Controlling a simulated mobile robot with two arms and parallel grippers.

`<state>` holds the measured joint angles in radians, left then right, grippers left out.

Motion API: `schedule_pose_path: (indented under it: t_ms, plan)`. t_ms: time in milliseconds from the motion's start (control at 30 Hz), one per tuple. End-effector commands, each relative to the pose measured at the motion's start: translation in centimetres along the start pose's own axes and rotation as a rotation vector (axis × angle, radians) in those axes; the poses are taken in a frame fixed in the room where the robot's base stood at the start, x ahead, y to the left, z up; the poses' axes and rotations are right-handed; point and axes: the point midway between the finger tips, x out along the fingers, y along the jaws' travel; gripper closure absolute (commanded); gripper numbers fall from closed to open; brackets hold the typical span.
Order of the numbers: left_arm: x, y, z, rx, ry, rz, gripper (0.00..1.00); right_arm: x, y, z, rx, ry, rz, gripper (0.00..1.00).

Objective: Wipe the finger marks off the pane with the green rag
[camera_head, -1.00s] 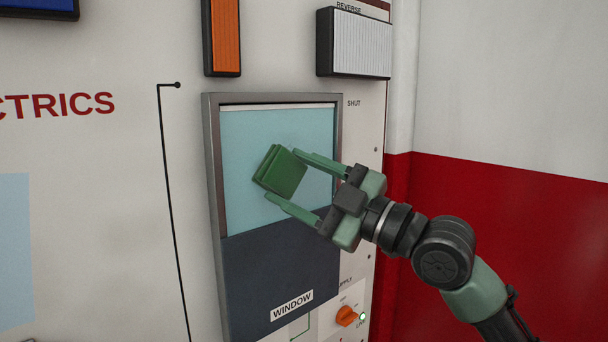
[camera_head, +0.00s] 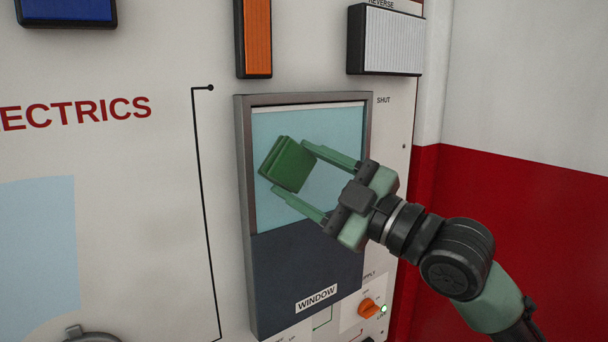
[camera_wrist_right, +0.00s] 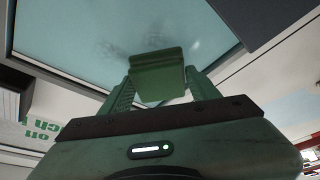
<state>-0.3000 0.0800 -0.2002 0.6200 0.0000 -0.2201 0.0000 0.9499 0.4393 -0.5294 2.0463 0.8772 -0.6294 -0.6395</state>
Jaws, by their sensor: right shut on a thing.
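The green rag (camera_head: 287,164) is a folded pad held between the fingertips of my right gripper (camera_head: 289,169), which is shut on it. The rag is in front of the left part of the light blue pane (camera_head: 335,125), at mid-height; I cannot tell if it touches. In the right wrist view, the rag (camera_wrist_right: 157,76) sits between the fingers, with the pane (camera_wrist_right: 80,35) beyond it. My left gripper is not in view.
A grey frame (camera_head: 244,180) surrounds the pane, with a dark panel (camera_head: 300,265) labelled WINDOW below it. An orange block (camera_head: 257,38) and a white ribbed block (camera_head: 390,40) project above. An orange knob (camera_head: 369,307) is at lower right.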

Motion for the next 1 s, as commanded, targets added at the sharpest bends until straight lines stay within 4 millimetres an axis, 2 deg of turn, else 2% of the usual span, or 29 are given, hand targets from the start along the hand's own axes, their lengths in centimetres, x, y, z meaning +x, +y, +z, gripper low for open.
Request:
schedule_pose_path:
  t_ms: [433, 667, 1000]
  plan:
    - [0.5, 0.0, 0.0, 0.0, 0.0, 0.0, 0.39, -0.7, 2.1, 2.5, 0.0, -0.003, -0.001, 0.71]
    - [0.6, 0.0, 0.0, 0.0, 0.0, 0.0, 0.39, -0.9, 2.8, 3.0, 0.0, -0.002, 0.001, 0.71]
    - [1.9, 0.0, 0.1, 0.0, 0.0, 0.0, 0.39, -1.9, 4.4, 5.1, -0.001, -0.004, 0.001, 0.71]
